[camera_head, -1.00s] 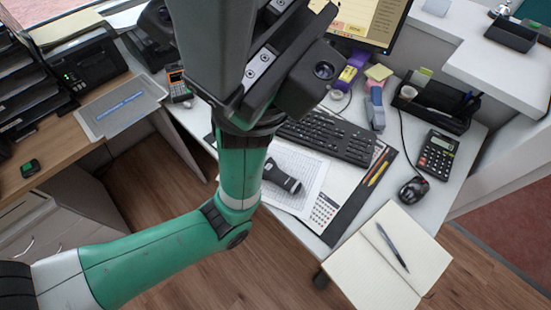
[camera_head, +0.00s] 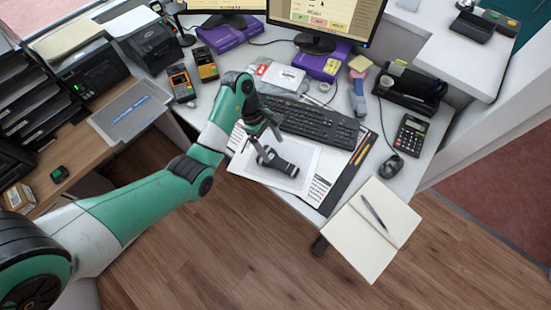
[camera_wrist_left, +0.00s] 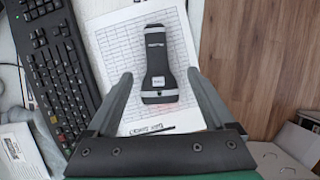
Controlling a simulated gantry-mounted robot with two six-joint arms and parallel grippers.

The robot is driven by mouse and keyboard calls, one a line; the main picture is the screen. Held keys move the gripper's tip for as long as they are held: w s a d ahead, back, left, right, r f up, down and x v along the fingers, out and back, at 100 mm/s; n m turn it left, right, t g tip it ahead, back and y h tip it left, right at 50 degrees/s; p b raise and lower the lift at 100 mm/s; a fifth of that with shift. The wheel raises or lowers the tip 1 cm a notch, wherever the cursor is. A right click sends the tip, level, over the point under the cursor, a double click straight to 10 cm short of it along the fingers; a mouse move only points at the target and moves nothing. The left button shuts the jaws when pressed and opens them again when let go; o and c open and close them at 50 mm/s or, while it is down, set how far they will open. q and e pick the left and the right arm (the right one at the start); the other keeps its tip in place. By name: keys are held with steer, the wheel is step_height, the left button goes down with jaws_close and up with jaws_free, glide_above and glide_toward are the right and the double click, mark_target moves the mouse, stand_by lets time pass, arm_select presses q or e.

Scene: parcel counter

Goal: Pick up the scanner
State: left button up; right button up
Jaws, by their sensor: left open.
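The scanner (camera_head: 284,166), a black handheld device with light grey bands, lies flat on a printed sheet (camera_head: 304,157) near the desk's front edge. The height between the fingers and the scanner is hard to tell. My right gripper is not in view.
A black keyboard (camera_head: 312,124) lies just behind the sheet. A pen (camera_wrist_left: 152,131) is on the sheet below the scanner. An open notebook (camera_head: 358,238), mouse (camera_head: 391,166) and calculator (camera_head: 409,134) are to the right. Card terminals (camera_head: 181,84) stand at the back left.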

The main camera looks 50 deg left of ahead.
arm_select(q)
steer(key=b, duration=0.2)
glide_above(284, 164)
steer(key=s+a, duration=0.2)
steer(key=f, duration=0.5)
steer(key=shift+w+d, duration=0.1)
steer(key=shift+w, duration=0.1)
steer(key=b+x, duration=0.1)
steer(key=x, duration=0.1)
steer(key=b+x, duration=0.2)
steer(key=x, duration=0.1)
steer(key=shift+w+f, duration=0.1)
steer(key=shift+w, duration=0.15)
jaws_close()
